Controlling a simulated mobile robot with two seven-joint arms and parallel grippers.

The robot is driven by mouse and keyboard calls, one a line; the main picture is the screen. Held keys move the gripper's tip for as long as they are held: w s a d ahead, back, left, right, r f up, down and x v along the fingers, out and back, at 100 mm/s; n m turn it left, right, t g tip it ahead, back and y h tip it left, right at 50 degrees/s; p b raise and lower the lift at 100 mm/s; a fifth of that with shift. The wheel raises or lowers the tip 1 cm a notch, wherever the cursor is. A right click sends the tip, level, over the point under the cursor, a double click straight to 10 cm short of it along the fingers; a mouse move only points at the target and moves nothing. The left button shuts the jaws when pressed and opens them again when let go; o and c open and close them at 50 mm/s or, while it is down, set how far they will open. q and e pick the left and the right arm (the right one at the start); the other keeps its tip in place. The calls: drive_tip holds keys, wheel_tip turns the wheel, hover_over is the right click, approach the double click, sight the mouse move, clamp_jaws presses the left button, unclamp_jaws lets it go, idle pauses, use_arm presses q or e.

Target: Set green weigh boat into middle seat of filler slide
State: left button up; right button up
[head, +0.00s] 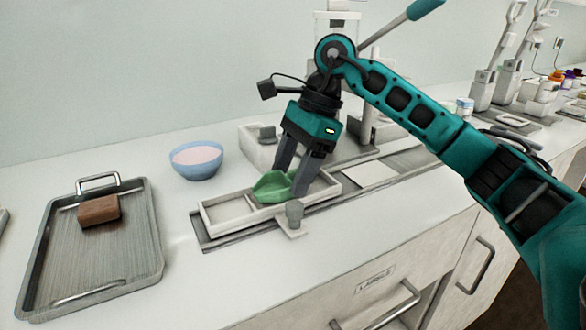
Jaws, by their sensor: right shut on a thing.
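The green weigh boat (273,187) is in my right gripper (290,184), which is shut on it. The boat is over or in the middle seat of the white filler slide (214,217). I cannot tell whether it touches the seat floor. The slide's left seat (230,208) looks empty; its right part is partly hidden behind the gripper fingers. A grey knob (294,213) stands at the slide's front side. My left gripper is not in view.
A blue bowl with pinkish contents (196,171) stands behind the slide to the left. A metal tray (133,262) with a brown block (98,211) lies at the left. Filler machinery (259,145) rises behind the slide. The counter between tray and slide is clear.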

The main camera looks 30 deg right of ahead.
drive_tip(key=shift+s+a+f, duration=0.1)
drive_tip(key=shift+s+f, duration=0.05)
drive_tip(key=shift+f, duration=0.8)
drive_tip(key=shift+f+b, duration=0.25)
drive_tip(key=shift+b, duration=0.15)
drive_tip(key=o, duration=1.1)
drive_tip(key=shift+f, duration=0.1)
wheel_tip(320, 180, up, 2)
drive_tip(key=shift+r+p, duration=0.25)
drive_tip(key=shift+p, duration=0.85)
drive_tip(key=shift+w+r+p, duration=0.2)
drive_tip(key=shift+r+p, duration=1.2)
drive_tip(key=shift+r, duration=0.65)
